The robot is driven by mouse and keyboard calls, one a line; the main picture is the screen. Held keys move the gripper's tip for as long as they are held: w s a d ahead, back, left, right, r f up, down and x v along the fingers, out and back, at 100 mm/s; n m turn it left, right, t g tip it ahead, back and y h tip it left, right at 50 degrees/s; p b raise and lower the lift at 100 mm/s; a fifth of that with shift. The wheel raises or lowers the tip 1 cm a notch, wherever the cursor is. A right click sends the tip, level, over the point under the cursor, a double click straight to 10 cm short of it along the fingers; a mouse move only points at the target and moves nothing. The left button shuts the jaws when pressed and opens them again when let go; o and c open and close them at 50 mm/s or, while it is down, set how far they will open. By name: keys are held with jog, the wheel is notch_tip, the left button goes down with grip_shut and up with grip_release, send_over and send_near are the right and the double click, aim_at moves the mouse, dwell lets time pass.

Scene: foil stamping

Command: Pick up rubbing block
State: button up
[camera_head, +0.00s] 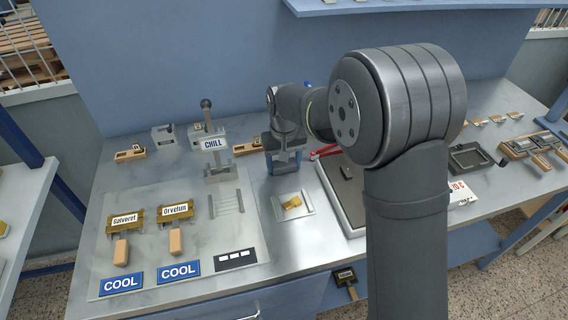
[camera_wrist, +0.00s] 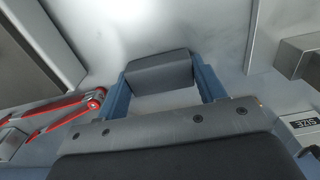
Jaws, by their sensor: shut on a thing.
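The rubbing block (camera_wrist: 158,72) is a dark grey block in the wrist view. It sits between the two blue fingers of my gripper (camera_wrist: 163,82), which is shut on it. In the head view my gripper (camera_head: 284,160) is at the back middle of the bench, pointing down. The block is hard to make out there. Whether it touches the bench top is not clear.
Red-handled pliers (camera_wrist: 72,112) lie just left of my gripper in the wrist view. A small tray with a gold piece (camera_head: 291,203) lies in front. A plate (camera_head: 336,196) is at right, partly behind my arm.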

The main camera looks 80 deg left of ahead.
aim_at(284, 163)
notch_tip(284, 163, up, 4)
jog(key=shift+r, duration=0.2)
jog(key=w+d+r, duration=0.2)
jog(key=w, duration=0.1)
jog(key=w+d+r, duration=0.2)
jog(key=w, duration=0.1)
jog(key=w+d+r, duration=0.2)
jog(key=w, duration=0.2)
jog(key=shift+r, duration=0.25)
